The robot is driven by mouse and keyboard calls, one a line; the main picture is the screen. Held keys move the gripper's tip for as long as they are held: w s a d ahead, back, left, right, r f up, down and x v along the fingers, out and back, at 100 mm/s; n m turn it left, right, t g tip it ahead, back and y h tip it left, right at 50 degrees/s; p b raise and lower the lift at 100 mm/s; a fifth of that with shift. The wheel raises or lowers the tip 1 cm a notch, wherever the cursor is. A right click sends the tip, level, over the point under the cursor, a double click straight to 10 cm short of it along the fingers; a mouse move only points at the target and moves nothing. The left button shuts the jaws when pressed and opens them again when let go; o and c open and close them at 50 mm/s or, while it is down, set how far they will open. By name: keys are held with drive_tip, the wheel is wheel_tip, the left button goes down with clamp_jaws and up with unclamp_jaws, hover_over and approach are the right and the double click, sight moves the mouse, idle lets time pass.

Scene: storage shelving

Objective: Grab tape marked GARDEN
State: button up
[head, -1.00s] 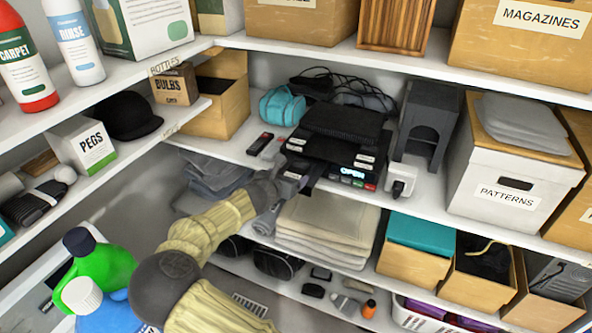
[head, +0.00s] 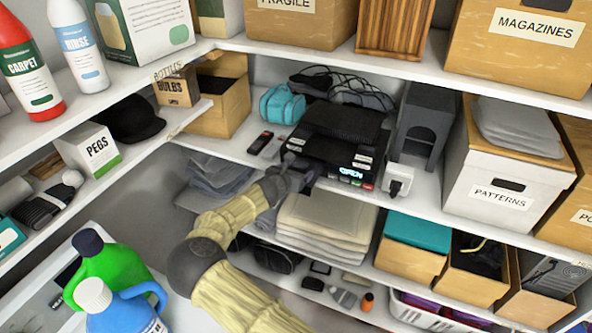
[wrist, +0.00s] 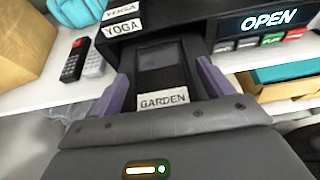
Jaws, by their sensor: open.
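A dark tape (wrist: 162,62) with a white label reading GARDEN juts toward the wrist camera, in front of a black player. Its far end is in shadow, so I cannot tell how deep it sits. The player (head: 318,146) stands on the middle shelf, and its lit display (wrist: 270,19) reads OPEN. My gripper (wrist: 163,84) is open, with one purple finger on each side of the tape. I cannot tell whether the fingers touch it. In the head view my gripper (head: 303,176) is at the player's front left, and the GARDEN label is hidden there.
Labels reading YOGA (wrist: 120,29) are left of the tape. Dark and grey remotes (head: 260,143) lie left of the player. A white plug adapter (head: 396,181) and a white PATTERNS box (head: 470,165) stand to its right. Folded cloths (head: 325,222) are on the shelf below.

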idle(0.4)
drive_tip(key=shift+s, duration=0.1)
drive_tip(key=c, duration=1.1)
drive_tip(key=shift+r, duration=0.15)
wheel_tip(320, 180, up, 10)
drive_tip(key=b, duration=0.2)
drive_tip(key=shift+b, duration=0.3)
